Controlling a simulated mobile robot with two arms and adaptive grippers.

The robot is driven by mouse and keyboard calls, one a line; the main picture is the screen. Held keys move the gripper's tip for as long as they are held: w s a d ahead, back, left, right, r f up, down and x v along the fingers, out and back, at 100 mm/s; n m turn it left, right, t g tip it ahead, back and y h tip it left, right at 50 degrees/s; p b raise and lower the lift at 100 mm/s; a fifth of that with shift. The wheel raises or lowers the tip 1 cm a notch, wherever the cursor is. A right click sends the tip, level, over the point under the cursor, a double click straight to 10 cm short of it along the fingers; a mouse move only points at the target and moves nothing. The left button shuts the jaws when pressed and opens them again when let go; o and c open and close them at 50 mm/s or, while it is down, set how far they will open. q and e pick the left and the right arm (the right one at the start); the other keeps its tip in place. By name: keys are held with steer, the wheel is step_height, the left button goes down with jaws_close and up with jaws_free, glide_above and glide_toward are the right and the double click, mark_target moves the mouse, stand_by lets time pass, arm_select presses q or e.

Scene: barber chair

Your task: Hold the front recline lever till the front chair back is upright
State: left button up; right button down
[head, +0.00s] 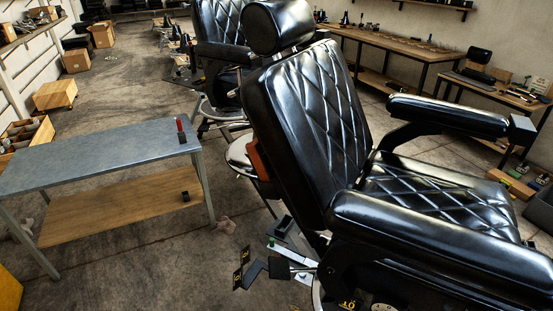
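The front barber chair has a black quilted back (318,120) that leans back to the left, with a padded headrest (278,25) on top. Its seat (430,195) lies to the right of the back, between two padded armrests. A short metal rod with a flat black end (280,268) sticks out to the left from the chair's near side, low beside the base; it looks like the recline lever. A dial with a yellow mark (348,303) is partly visible at the bottom edge. Neither of my grippers is in view, and nothing touches the rod.
A grey-topped metal table (95,155) with a wooden lower shelf stands at the left, holding a small red object (181,130). A second black chair (222,45) stands behind. Workbenches (400,48) line the back right. Open floor lies between the table and front chair.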

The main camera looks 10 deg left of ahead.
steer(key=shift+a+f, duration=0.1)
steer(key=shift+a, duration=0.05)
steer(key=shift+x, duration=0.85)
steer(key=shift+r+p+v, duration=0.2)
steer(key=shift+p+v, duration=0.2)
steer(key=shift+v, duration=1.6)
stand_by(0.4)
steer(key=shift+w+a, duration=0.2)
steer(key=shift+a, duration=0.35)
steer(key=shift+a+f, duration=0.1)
